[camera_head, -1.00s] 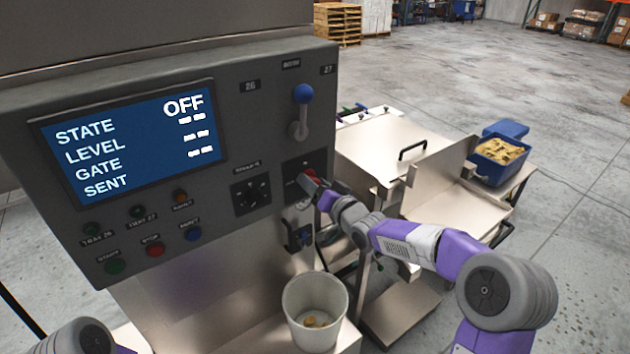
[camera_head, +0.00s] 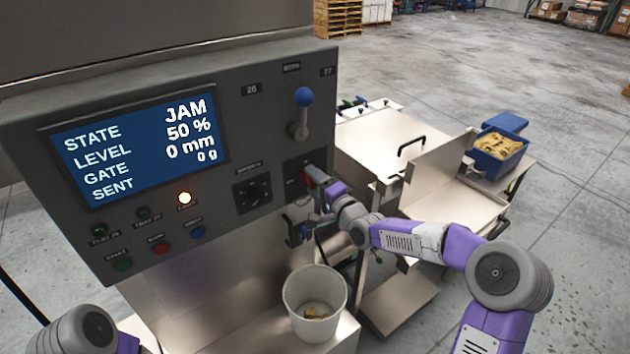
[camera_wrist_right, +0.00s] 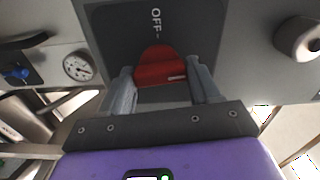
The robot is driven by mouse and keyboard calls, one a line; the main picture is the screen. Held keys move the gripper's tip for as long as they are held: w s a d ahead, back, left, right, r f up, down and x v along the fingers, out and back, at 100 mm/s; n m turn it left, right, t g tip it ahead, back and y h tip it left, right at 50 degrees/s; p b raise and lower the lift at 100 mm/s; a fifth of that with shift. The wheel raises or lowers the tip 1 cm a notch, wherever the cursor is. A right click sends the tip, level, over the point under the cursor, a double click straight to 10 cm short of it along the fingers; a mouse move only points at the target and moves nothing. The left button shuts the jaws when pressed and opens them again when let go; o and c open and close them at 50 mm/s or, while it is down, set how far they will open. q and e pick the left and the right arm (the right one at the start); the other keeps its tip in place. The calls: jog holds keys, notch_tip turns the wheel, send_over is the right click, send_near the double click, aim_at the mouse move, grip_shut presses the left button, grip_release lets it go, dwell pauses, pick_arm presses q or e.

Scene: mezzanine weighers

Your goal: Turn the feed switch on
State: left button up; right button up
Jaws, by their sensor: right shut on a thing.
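The feed switch is a red rotary handle (camera_wrist_right: 160,68) on a dark plate marked OFF in the right wrist view. In the head view the red switch (camera_head: 308,176) sits at the panel's lower right, partly hidden by my right gripper. My right gripper (camera_wrist_right: 162,82) is shut on the red handle, one finger on each side. In the head view my right gripper (camera_head: 314,186) reaches it from the right. The panel screen (camera_head: 140,145) reads STATE JAM, LEVEL 50 %, GATE 0 mm, SENT 0 g. Of my left arm, only a link shows at bottom left; its gripper is out of view.
An amber lamp (camera_head: 185,198) is lit above several push buttons. A blue-knobbed lever (camera_head: 303,97) and a black dial (camera_head: 252,193) are near the switch. A white bucket (camera_head: 315,290) with a few pieces inside stands below. A blue crate (camera_head: 490,160) stands at right.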

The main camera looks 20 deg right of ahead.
jog(key=shift+m, duration=0.5)
dwell(0.3)
jog(key=o, duration=1.1)
jog(key=shift+c, duration=0.2)
jog(key=v, duration=0.7)
jog(key=shift+s, duration=0.25)
jog(key=shift+d, duration=0.1)
